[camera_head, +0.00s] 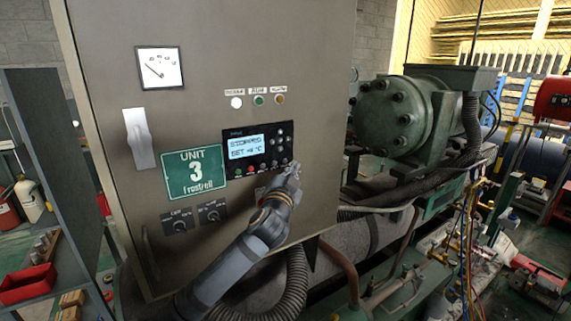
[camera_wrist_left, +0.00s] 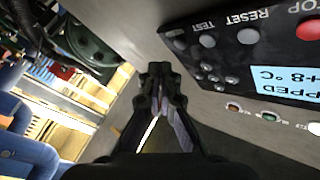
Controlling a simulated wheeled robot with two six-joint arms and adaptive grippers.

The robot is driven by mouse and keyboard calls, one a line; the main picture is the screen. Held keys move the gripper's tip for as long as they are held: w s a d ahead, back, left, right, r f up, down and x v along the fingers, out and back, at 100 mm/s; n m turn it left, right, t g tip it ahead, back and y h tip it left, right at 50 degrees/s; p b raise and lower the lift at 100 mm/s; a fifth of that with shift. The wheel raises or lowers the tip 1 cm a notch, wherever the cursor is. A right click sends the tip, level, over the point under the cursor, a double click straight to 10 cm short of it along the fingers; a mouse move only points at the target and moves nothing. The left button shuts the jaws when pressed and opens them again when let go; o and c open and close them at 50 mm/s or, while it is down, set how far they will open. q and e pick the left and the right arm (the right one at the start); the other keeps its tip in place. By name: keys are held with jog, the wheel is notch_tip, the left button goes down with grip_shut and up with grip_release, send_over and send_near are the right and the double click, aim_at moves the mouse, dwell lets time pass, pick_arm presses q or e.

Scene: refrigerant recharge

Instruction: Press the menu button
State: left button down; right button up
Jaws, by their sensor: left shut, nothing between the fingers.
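The black controller (camera_head: 258,150) is on the front of the grey cabinet, with a lit blue display (camera_head: 246,146) reading STOPPED and a set temperature. In the left wrist view the controller (camera_wrist_left: 228,68) appears upside down, with a red STOP button (camera_wrist_left: 310,27), RESET button (camera_wrist_left: 248,36), TEST button (camera_wrist_left: 207,40) and several small grey round keys. I cannot read which key is the menu button. My left gripper (camera_head: 293,169) is shut and empty at the controller's lower right corner. In the left wrist view its fingertips (camera_wrist_left: 160,70) are beside the panel; I cannot tell whether they touch anything.
The cabinet (camera_head: 110,60) also carries a gauge (camera_head: 160,68), a white handle (camera_head: 139,138), a green UNIT 3 plate (camera_head: 194,171), two knobs (camera_head: 195,218) and three lamps (camera_head: 258,99). A green compressor (camera_head: 395,112) with pipes and hoses is close on the right.

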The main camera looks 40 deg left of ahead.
pick_arm(q)
jog(key=shift+w+a, duration=0.25)
jog(key=shift+a, duration=0.3)
jog(key=shift+a, duration=0.1)
dwell(1.0)
jog(key=shift+w+a, duration=0.15)
jog(key=shift+a, duration=0.15)
jog(key=shift+w+a, duration=0.1)
jog(key=shift+a, duration=0.2)
dwell(0.8)
jog(key=shift+d, duration=0.15)
jog(key=shift+s+d, duration=0.3)
jog(key=shift+d, duration=0.3)
jog(key=shift+s+d, duration=0.3)
jog(key=shift+d, duration=0.45)
jog(key=shift+s+d, duration=0.35)
jog(key=shift+d, duration=0.45)
jog(key=shift+s+d, duration=0.3)
jog(key=shift+d, duration=0.45)
